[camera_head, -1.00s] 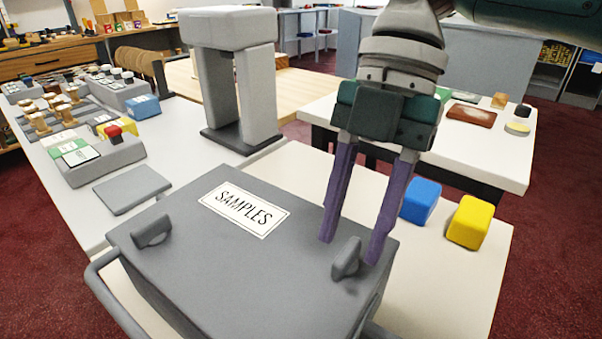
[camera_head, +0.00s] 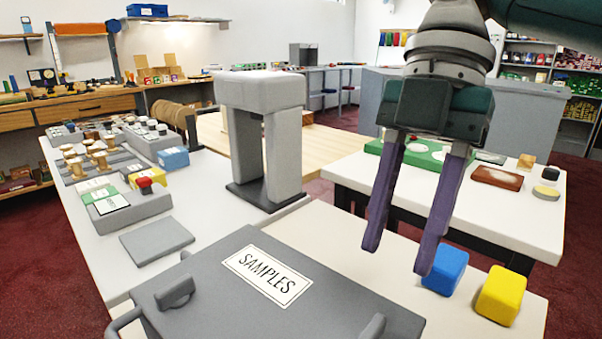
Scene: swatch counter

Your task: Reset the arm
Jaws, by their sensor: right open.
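My right gripper (camera_head: 397,262) hangs in the right half of the head view with its two purple fingers apart and nothing between them. One lid knob (camera_head: 175,291) is at the left and another (camera_head: 372,328) at the bottom edge of the picture. A blue block (camera_head: 446,270) and a yellow block (camera_head: 501,295) sit on the pale table right of the box. My left gripper is not in view.
A grey arch (camera_head: 284,150) stands on a dark base behind the box. A flat grey pad (camera_head: 156,240) and several sample trays lie on the long counter at left. A white table (camera_head: 540,215) at right holds a green board (camera_head: 420,155) and small items.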

